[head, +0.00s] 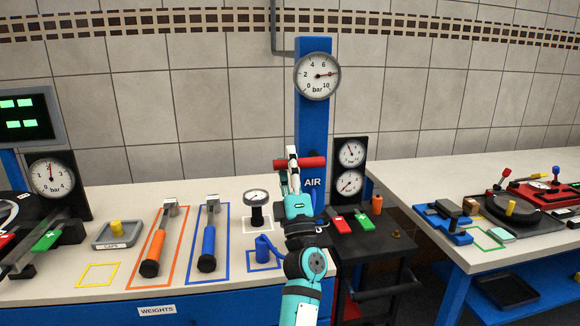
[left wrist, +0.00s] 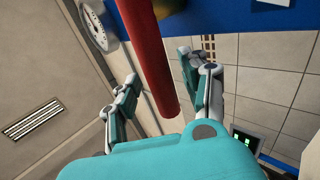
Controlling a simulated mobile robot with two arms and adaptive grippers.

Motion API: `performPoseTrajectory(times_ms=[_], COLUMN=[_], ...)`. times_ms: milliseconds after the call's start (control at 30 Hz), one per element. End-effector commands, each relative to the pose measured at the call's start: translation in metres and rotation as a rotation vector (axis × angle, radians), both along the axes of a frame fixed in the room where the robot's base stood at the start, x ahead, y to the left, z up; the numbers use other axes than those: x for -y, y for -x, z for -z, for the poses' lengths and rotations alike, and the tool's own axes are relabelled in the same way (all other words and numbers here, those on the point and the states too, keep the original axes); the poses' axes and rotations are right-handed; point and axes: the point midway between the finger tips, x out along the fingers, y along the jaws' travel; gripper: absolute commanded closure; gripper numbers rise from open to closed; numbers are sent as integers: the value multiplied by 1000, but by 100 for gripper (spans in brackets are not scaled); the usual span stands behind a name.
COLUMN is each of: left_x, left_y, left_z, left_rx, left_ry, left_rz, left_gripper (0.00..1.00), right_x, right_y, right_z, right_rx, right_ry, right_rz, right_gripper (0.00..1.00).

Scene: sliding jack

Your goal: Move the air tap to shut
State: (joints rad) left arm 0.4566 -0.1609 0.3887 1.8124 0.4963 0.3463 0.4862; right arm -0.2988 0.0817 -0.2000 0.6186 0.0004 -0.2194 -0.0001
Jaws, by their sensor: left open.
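The air tap's red handle (head: 315,162) lies level across the front of the blue post (head: 312,110), just above the white AIR label (head: 312,183). My left gripper (head: 292,160) is at the handle, partly covering it. In the left wrist view the red handle (left wrist: 152,55) runs between the two spread fingers of my left gripper (left wrist: 170,72). The fingers are open, and I cannot tell whether either touches the handle. The tap's body is mostly hidden behind the gripper in the head view. My right gripper is not in view.
A round bar gauge (head: 317,76) tops the post, its needle pointing right. A trolley with two dials (head: 351,153) stands close on the right.

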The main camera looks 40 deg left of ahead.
Motion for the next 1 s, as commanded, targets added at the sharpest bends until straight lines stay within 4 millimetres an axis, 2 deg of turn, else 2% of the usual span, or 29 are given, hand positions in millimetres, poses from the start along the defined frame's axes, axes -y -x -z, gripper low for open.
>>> performPoseTrajectory(times_ms=[300, 500, 867, 1000], left_x=[0, 0, 0, 1], left_y=[1, 1, 0, 0], left_z=[-60, -88, -94, -93], left_rx=[10, 7, 0, -3], left_ry=[3, 2, 2, 0], left_rz=[1, -1, 0, 1], left_gripper=[55, 55, 55, 70], right_x=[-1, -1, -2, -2], right_y=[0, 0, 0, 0], right_z=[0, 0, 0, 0], right_rx=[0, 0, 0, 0], right_ry=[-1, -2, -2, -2], right_rz=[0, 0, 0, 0], right_gripper=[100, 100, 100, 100])
